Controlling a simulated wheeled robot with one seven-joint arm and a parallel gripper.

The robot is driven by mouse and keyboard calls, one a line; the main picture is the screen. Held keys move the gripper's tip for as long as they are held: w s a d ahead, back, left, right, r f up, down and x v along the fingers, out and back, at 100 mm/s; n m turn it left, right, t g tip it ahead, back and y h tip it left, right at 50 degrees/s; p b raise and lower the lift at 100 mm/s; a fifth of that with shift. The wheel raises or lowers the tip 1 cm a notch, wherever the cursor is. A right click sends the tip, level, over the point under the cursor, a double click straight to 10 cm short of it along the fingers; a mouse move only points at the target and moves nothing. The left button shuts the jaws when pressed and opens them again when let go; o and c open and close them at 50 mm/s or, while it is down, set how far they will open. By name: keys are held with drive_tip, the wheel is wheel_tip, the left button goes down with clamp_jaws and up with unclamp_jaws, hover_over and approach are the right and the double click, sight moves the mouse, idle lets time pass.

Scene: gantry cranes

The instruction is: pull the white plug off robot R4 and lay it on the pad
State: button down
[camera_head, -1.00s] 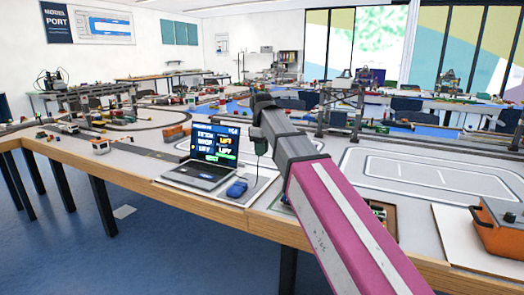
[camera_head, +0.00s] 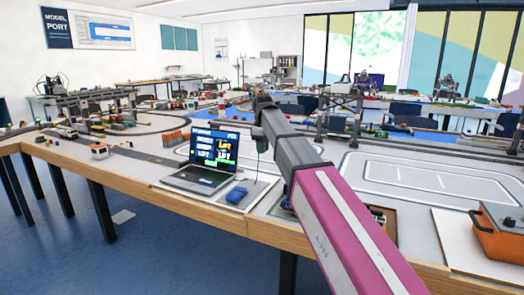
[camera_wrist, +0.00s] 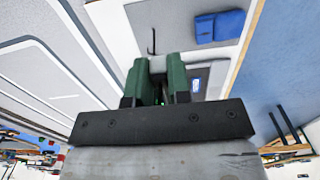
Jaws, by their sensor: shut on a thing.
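My gripper (camera_wrist: 158,78) has two green fingers, seen in the wrist view. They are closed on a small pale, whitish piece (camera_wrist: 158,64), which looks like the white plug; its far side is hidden. A thin dark hooked line, perhaps a cord, shows just beyond it. In the head view my gripper (camera_head: 262,146) is a small dark shape hanging over the bench, right of the laptop, with its held piece not discernible. I cannot make out robot R4 or its label, and I cannot tell which surface is the pad.
A laptop (camera_head: 207,158) stands near the bench's front edge, with a blue object (camera_head: 237,195) beside it; this also shows in the wrist view (camera_wrist: 220,27). An orange box (camera_head: 498,235) sits at the right. Model cranes and tracks cover the left and back. The marked grey area (camera_head: 420,172) looks mostly clear.

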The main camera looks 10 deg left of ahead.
hover_over(264, 178)
drive_tip(key=shift+d, duration=0.1)
idle(0.9)
drive_tip(key=shift+s+f, duration=0.1)
drive_tip(key=shift+f, duration=7.95)
drive_tip(key=shift+f, duration=0.6)
drive_tip(key=c, duration=1)
unclamp_jaws()
